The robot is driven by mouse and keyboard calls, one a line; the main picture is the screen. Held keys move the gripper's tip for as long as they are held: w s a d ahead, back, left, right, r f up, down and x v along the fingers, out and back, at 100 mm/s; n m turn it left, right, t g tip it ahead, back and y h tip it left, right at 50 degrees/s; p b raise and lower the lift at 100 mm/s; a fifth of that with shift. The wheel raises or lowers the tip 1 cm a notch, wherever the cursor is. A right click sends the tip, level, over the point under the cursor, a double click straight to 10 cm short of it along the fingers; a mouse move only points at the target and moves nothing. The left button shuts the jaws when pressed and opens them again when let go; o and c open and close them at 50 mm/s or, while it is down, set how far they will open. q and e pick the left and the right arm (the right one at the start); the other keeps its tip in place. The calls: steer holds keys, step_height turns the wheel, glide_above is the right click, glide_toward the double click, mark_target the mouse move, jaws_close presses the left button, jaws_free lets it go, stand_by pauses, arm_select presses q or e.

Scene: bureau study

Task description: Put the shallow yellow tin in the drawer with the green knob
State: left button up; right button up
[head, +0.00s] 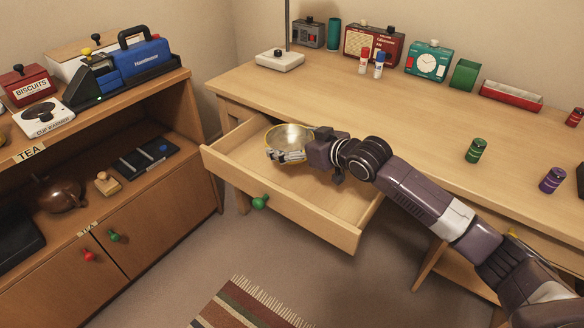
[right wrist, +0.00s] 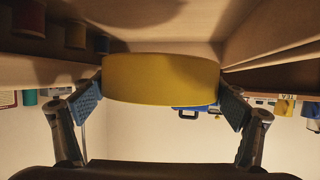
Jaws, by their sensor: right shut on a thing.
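The shallow yellow tin (head: 289,137) is round, with a shiny metallic inside. My right gripper (head: 288,156) is shut on it, and in the right wrist view the tin (right wrist: 160,78) sits between the two fingers (right wrist: 163,103). In the head view the tin shows over the back part of the pulled-out drawer (head: 262,177). I cannot tell whether it touches the drawer floor. The drawer with the green knob (head: 260,202) is open under the desk, and its visible floor is bare. My left gripper does not show.
The desk top (head: 400,110) lies just behind and above the drawer. A shelf cabinet (head: 150,190) stands close to the drawer's left. The carpet before the drawer is clear except for a striped rug (head: 245,305).

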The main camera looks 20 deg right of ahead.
mark_target(291, 172)
step_height(291, 172, down, 4)
steer(key=shift+r+b, duration=0.1)
steer(key=shift+b, duration=0.2)
arm_select(q)
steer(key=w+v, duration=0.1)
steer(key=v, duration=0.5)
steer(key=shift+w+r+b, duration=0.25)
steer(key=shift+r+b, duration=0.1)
steer(key=shift+b, duration=0.05)
arm_select(e)
steer(key=shift+f, duration=1.95)
steer(key=shift+f, duration=0.1)
steer(key=o, duration=0.9)
steer(key=shift+s+d, duration=0.1)
steer(key=shift+s, duration=0.05)
arm_select(q)
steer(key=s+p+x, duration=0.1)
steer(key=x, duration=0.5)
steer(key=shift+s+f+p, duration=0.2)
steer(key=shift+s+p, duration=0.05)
steer(key=shift+p, duration=0.1)
arm_select(e)
steer(key=shift+v, duration=3.6)
